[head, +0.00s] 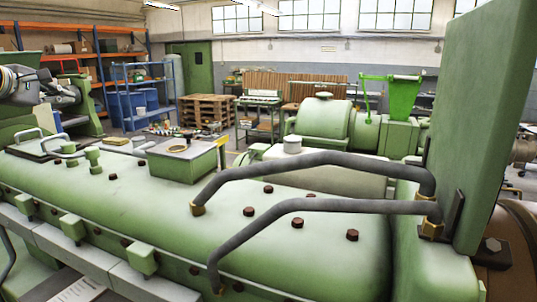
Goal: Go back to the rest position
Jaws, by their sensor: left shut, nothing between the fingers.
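My left gripper (42,86) shows small at the far left edge of the head view, at the end of a grey arm with blue parts. It is shut and empty, in front of a green machine part and above the left end of the long green extruder housing (130,205). It looks apart from the housing. My right gripper is not in the view.
Two dark bent pipes (310,165) run over the housing to a tall green panel (485,120) at the right. A green box (183,160) stands on the housing. Behind are a blue cart (143,95), wooden pallets (206,110) and orange shelving (95,60).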

